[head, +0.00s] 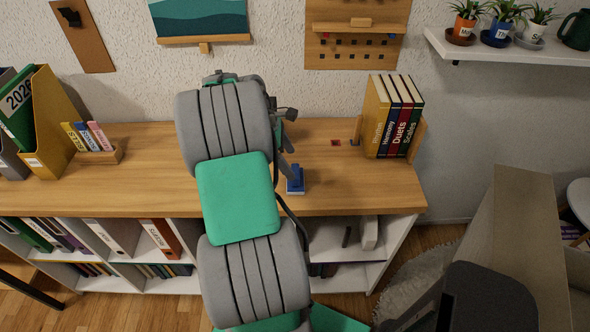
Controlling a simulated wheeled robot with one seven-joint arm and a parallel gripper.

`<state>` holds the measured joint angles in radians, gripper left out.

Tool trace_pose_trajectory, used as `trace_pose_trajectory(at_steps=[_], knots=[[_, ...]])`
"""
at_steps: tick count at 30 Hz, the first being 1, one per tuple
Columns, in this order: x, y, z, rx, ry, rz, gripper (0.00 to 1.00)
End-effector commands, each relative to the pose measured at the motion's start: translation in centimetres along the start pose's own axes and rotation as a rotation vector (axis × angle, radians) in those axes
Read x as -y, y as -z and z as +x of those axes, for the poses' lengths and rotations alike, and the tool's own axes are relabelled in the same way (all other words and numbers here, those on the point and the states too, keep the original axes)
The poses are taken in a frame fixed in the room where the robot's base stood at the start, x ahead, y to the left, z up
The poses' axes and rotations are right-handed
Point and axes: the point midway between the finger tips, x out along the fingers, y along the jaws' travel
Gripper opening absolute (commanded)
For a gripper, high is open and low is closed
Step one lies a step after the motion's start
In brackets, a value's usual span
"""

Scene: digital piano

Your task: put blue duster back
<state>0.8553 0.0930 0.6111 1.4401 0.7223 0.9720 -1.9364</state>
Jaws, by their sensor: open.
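The blue duster (296,184) sits on the wooden desktop (340,185), just right of my arm. It has a flat blue base with a narrower part standing up from it. My gripper (289,160) is open, close above and behind the duster, with its grey fingers partly hidden by my arm. I cannot tell whether a finger touches the duster.
Books (393,115) stand at the desk's right end. Small upright books (88,137) in a wooden holder and a yellow file box (52,120) stand at the left. Potted plants (498,25) line the wall shelf (490,48). The desktop right of the duster is mostly clear.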

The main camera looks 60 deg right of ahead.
Motion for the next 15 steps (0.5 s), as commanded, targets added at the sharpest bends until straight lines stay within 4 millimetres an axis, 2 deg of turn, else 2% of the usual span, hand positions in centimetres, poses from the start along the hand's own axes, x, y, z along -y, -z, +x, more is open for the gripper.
trace_pose_trajectory(at_steps=[1,6,12,14,15], knots=[[-0.1,0.0,-1.5,0.000,-0.003,0.000,0.85],[0.0,0.0,-4.9,0.001,-0.001,0.000,0.85],[0.1,0.1,-6.2,-0.001,-0.002,0.002,0.85],[0.2,0.9,-7.0,-0.010,-0.023,0.011,0.85],[0.6,2.0,-8.0,-0.023,-0.047,0.027,0.85]])
